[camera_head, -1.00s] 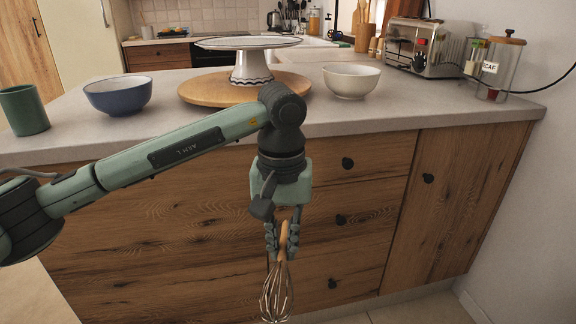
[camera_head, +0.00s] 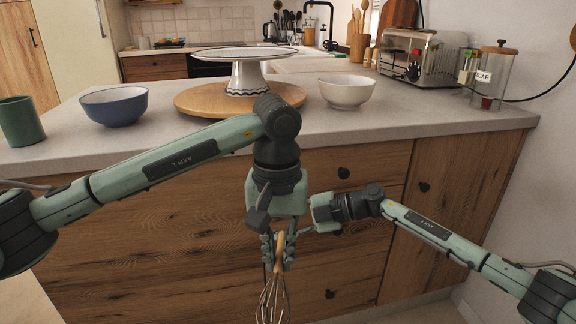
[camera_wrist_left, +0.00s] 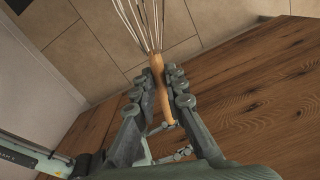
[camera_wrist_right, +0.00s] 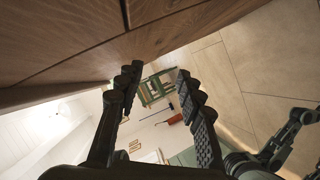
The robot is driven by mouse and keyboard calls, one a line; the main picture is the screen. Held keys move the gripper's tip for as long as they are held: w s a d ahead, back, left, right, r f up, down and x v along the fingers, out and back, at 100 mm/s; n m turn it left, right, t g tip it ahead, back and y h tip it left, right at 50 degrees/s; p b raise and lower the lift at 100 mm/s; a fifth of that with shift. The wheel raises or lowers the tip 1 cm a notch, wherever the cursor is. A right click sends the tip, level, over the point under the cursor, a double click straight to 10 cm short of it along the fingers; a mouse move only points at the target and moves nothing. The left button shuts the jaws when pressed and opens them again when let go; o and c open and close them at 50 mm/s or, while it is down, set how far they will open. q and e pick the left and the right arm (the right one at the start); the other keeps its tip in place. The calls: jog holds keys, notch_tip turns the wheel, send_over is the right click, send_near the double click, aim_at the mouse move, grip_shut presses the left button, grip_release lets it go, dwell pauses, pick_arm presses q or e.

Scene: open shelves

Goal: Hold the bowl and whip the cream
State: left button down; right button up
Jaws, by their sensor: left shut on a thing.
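My left gripper (camera_head: 279,250) is shut on the wooden handle of a whisk (camera_head: 273,298), which hangs wires down in front of the drawers. The left wrist view shows the whisk handle (camera_wrist_left: 158,88) between the fingers. My right gripper (camera_wrist_right: 158,78) is open and empty; in the head view it is beside the left gripper, partly overlapped by it, below the counter top. A blue bowl (camera_head: 114,108) stands at the counter's left. A white bowl (camera_head: 347,94) stands right of the cake stand. I cannot see inside either bowl well enough to tell of cream.
A cake stand (camera_head: 246,76) stands on a round wooden board (camera_head: 200,100) between the bowls. A green cup (camera_head: 20,122) is at far left. A toaster (camera_head: 418,60) and a glass jar (camera_head: 492,80) are at the right. The counter's front strip is clear.

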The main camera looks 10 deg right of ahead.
jog(key=s+d+r+g+h, duration=0.15)
jog(key=d+h, duration=0.25)
jog(key=d, duration=0.8)
jog(key=d+r+g+h, duration=0.3)
jog(key=d+h, duration=0.1)
jog(key=d, duration=0.9)
pick_arm(q)
jog(key=shift+d, duration=0.1)
pick_arm(e)
notch_tip(320, 180, up, 14)
jog(key=n+g+h, duration=0.3)
jog(key=n+g, duration=0.1)
jog(key=n, duration=0.4)
send_over(279, 237)
jog(key=w+d, duration=0.2)
jog(key=w, duration=0.2)
jog(key=x, duration=1.1)
jog(key=shift+w+f, duration=0.2)
jog(key=shift+f, duration=0.15)
